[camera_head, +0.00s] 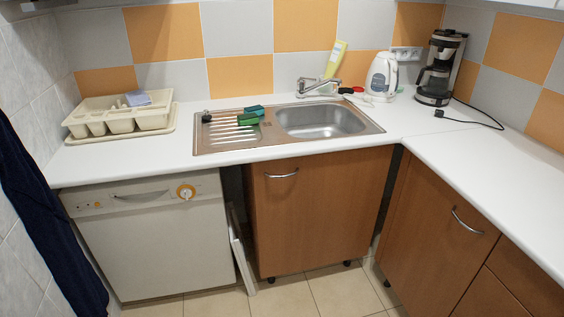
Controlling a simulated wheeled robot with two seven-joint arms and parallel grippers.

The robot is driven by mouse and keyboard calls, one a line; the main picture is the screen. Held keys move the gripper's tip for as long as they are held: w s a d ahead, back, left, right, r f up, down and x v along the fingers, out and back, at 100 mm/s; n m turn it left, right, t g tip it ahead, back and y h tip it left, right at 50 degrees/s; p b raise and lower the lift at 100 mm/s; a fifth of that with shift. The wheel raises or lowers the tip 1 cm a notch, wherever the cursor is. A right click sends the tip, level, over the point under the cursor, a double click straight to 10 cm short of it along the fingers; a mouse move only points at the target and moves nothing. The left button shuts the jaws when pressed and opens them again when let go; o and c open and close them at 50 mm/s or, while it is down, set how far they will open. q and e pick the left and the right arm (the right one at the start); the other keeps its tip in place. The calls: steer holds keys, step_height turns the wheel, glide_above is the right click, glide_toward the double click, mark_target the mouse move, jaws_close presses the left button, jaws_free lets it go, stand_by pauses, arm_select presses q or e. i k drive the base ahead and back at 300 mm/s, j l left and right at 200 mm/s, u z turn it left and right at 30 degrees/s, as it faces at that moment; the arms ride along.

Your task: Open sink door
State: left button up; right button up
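The sink door (323,213) is a brown wooden panel under the sink, in the middle of the head view. It looks shut, with a curved metal handle (281,174) near its top left. The steel sink (320,120) with its drainboard is set in the white counter above it. Neither of my grippers is in view.
A white dishwasher (155,240) stands left of the sink door, with a dark gap and a white leaning panel (243,255) between them. A brown cabinet (435,232) stands at the right. A dark cloth (45,220) hangs at the left. Tiled floor (300,295) shows in front.

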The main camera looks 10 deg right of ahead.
mark_target(313, 210)
steer(key=i+l+u, duration=0.1)
steer(key=i, duration=0.95)
